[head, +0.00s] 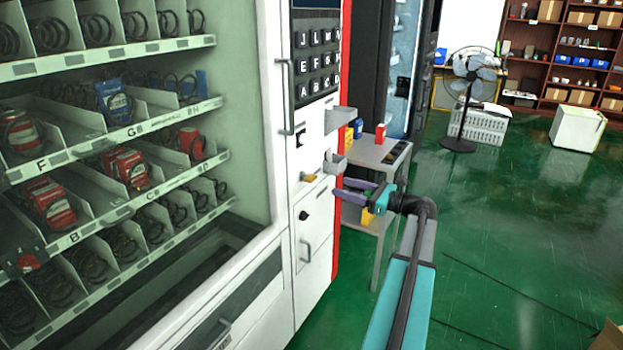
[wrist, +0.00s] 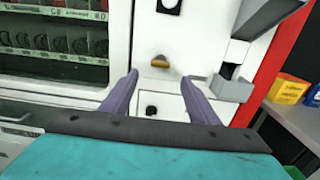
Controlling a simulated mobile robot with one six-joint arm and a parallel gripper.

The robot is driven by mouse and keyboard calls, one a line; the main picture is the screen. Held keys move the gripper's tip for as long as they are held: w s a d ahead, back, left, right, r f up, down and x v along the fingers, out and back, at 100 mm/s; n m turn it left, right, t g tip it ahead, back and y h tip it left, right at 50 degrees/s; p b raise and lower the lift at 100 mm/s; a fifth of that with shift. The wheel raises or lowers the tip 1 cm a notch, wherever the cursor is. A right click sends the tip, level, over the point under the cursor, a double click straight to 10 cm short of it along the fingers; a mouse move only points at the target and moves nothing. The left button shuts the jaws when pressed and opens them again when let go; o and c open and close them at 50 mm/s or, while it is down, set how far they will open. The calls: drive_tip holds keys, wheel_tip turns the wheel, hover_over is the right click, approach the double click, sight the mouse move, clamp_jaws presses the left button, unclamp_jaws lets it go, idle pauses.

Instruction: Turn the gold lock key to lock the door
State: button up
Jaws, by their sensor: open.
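The gold lock key (head: 311,177) is on the white front panel of the vending machine, below the keypad. In the wrist view the key (wrist: 160,62) sits ahead of my gripper, above and between the fingertips, and is turned roughly sideways. My gripper (head: 338,189) is open, with its purple fingers pointing at the panel. In the wrist view the two fingers of my gripper (wrist: 160,84) are spread with nothing between them. The vending machine door (head: 278,150) looks closed against the frame, with a long vertical handle (head: 285,97).
Small grey trays (head: 336,163) stick out from the panel just right of the key. A dark round knob (head: 304,215) and a lower handle (head: 306,250) are below it. A grey side table (head: 386,152) with boxes stands behind my gripper. The green floor at right is open.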

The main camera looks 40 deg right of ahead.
sight(315, 179)
drive_tip(key=shift+w, duration=0.1)
drive_tip(key=x, duration=1.3)
drive_tip(key=shift+w+p, duration=0.2)
drive_tip(key=shift+p, duration=0.1)
drive_tip(key=c, duration=1.1)
drive_tip(key=shift+o, duration=0.3)
